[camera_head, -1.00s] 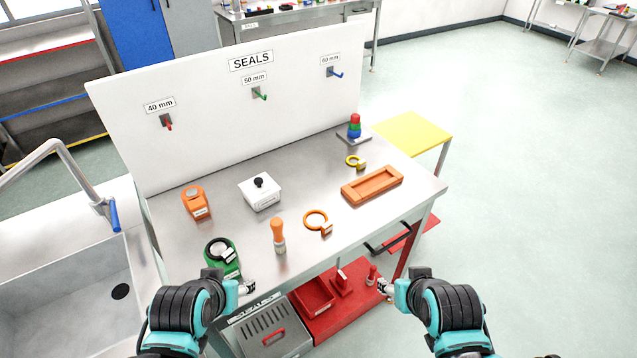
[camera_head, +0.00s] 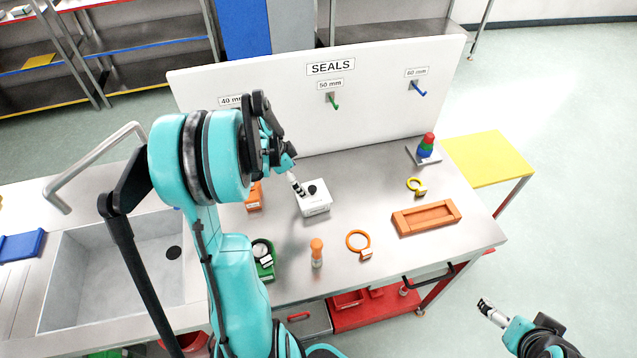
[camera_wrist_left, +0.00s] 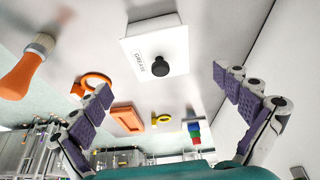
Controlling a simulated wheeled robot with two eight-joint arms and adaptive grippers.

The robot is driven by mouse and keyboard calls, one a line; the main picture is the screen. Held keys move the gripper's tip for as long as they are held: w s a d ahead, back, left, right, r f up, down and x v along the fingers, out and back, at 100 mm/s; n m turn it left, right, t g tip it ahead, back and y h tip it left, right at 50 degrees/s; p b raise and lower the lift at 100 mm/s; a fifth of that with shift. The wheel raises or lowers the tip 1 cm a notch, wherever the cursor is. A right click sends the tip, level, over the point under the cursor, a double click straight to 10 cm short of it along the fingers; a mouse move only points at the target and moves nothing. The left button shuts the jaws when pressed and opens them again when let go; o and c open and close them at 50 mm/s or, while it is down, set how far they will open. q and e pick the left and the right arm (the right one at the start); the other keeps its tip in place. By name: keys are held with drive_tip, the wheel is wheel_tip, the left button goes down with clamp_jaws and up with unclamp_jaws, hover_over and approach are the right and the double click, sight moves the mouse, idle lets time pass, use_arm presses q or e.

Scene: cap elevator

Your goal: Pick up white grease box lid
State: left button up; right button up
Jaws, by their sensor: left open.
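The white grease box (camera_head: 314,204) stands on the steel table, its lid (camera_head: 303,190) on top with a round black knob (camera_head: 312,189). My left gripper (camera_head: 299,186) is above the table, just left of the knob in the head view and overlapping the box's edge. In the left wrist view the lid (camera_wrist_left: 158,45) and its black knob (camera_wrist_left: 160,67) show between and beyond the two spread fingers (camera_wrist_left: 165,108). The left gripper is open and empty, apart from the knob. My right gripper (camera_head: 486,307) is low at the right, off the table; its finger opening is too small to tell.
An orange-handled brush (camera_head: 316,250), an orange ring (camera_head: 358,242) and a green container (camera_head: 264,262) stand in front of the box. An orange tray (camera_head: 427,218) is to the right. The white SEALS board (camera_head: 360,115) rises behind. An orange container (camera_head: 254,196) is partly hidden by my arm.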

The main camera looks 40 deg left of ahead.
sight(309, 191)
use_arm(q)
drive_tip(key=x, duration=0.2)
drive_tip(key=shift+f, duration=0.3)
drive_tip(key=x, duration=0.1)
drive_tip(key=b+x, duration=0.1)
drive_tip(key=x, duration=0.3)
drive_tip(key=shift+w+d, duration=0.35)
drive_tip(key=shift+w, duration=0.05)
drive_tip(key=shift+s+r, duration=0.15)
drive_tip(key=c, duration=1.1)
drive_tip(key=shift+s+d, duration=0.1)
drive_tip(key=shift+c, duration=1.1)
